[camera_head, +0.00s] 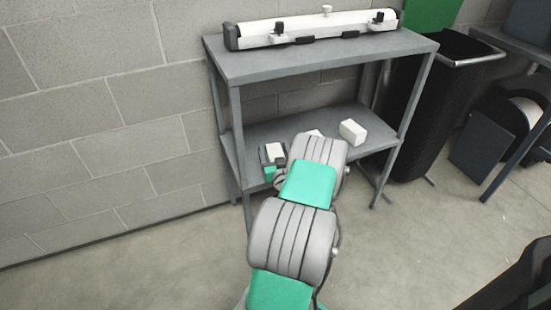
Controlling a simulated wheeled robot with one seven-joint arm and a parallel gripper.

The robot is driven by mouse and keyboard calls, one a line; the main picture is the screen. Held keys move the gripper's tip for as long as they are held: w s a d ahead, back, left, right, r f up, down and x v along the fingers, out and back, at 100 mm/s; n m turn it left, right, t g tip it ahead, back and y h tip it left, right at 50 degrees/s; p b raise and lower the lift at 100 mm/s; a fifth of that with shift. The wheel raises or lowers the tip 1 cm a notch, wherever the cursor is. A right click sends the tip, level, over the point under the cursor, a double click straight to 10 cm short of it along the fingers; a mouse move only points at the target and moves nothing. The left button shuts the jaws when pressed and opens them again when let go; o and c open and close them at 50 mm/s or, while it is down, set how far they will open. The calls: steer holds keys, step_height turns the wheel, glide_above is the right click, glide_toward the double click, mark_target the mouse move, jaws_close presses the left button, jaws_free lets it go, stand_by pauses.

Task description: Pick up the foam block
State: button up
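A white block (353,132), which looks like the foam block, lies on the right part of the lower shelf (375,143) of a grey rack. Another small white piece (315,133) shows just behind my arm; most of it is hidden. My grey and green arm reaches up from the bottom to the shelf. What appears to be my gripper (273,154) is a small dark part at the shelf's left, left of the white block and apart from it. Something white shows between its dark sides. I cannot tell whether it is held or lies behind.
The rack's top shelf (253,66) sits above the lower one and carries a long white device (315,28). Rack legs stand at the corners. A black bin (437,105) stands to the right. A block wall is behind. The floor (400,240) in front is clear.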

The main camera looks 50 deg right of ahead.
steer(key=c, duration=1.3)
